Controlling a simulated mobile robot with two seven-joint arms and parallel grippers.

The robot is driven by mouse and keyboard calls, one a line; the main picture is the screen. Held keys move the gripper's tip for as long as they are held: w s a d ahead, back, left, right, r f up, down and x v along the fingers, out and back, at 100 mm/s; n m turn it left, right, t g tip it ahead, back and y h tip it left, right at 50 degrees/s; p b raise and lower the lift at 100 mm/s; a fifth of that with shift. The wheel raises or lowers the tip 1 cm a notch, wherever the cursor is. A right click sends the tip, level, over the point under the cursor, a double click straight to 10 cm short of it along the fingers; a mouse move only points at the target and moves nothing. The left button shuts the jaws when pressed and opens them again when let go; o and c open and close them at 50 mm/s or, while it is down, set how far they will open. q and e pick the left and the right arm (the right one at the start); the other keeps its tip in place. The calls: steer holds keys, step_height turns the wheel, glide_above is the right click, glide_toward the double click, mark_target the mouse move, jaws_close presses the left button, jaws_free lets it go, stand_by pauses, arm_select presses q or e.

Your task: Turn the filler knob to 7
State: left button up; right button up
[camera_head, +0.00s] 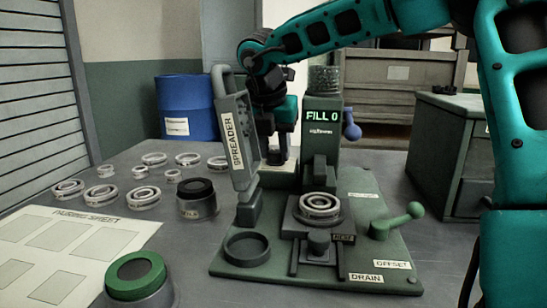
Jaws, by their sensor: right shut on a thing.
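The machine's green column (321,131) stands at the back of its base, and its lit display (322,116) reads FILL 0. My right arm reaches over from the right and bends down left of the column. My right gripper (284,143) is shut there, close against the column's left side. It is shut on what seems to be the filler knob, but its fingertips and the knob are mostly hidden behind the spreader and in shadow. My left gripper is out of view.
The grey spreader (235,135) rises in front of the gripper. A blue ball handle (351,130) is on the column's right, and a green lever (398,221) on the base. Several rings (143,197) and a green-topped jar (136,276) stand left. The table's right part is clear.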

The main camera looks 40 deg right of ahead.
steer(key=shift+n, duration=0.7)
arm_select(q)
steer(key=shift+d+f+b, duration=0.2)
steer(key=shift+b, duration=0.2)
arm_select(e)
steer(key=shift+n+t+y, duration=0.3)
steer(key=shift+n+t, duration=0.1)
steer(key=shift+n, duration=0.2)
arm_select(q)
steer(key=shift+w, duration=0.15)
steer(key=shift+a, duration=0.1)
arm_select(e)
steer(key=o, duration=1)
steer(key=shift+o, duration=0.2)
arm_select(q)
steer(key=p, duration=0.1)
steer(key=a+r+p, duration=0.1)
steer(key=p, duration=0.1)
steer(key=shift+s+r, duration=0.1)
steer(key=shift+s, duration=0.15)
arm_select(e)
steer(key=v, duration=1.3)
steer(key=shift+d, duration=0.25)
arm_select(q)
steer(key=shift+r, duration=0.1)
arm_select(e)
steer(key=shift+s, duration=0.1)
